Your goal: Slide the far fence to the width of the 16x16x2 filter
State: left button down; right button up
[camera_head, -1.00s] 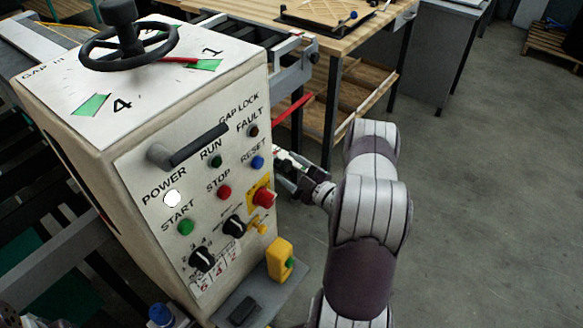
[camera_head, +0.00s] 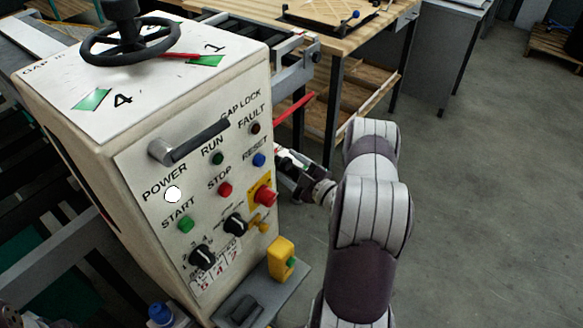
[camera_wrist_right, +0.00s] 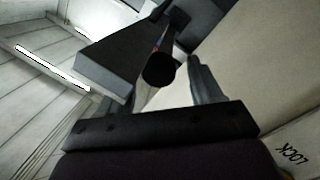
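My right gripper (camera_head: 287,165) is beside the right side of the white control cabinet (camera_head: 60,130), below a red bar (camera_head: 293,110). The cabinet edge partly hides it in the head view. In the right wrist view my right gripper (camera_wrist_right: 165,75) has its two dark fingers apart. A black round-ended part (camera_wrist_right: 158,70) shows between them; I cannot tell whether they touch it. Grey metal rails (camera_head: 295,65) project behind the cabinet, but I cannot tell whether one is the far fence. No 16x16x2 filter can be made out. My left gripper is out of view.
The cabinet carries a black handwheel (camera_head: 130,40), a black bar handle (camera_head: 190,143) and a red button (camera_head: 265,195). A yellow box (camera_head: 281,258) stands at its foot. A wooden workbench (camera_head: 345,45) is behind. The floor (camera_head: 480,190) at right is clear.

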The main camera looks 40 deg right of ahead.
jog(key=s+d+b, duration=0.1)
jog(key=s+b, duration=0.1)
jog(key=s, duration=1)
jog(key=shift+s+d, duration=0.3)
jog(key=shift+d, duration=0.05)
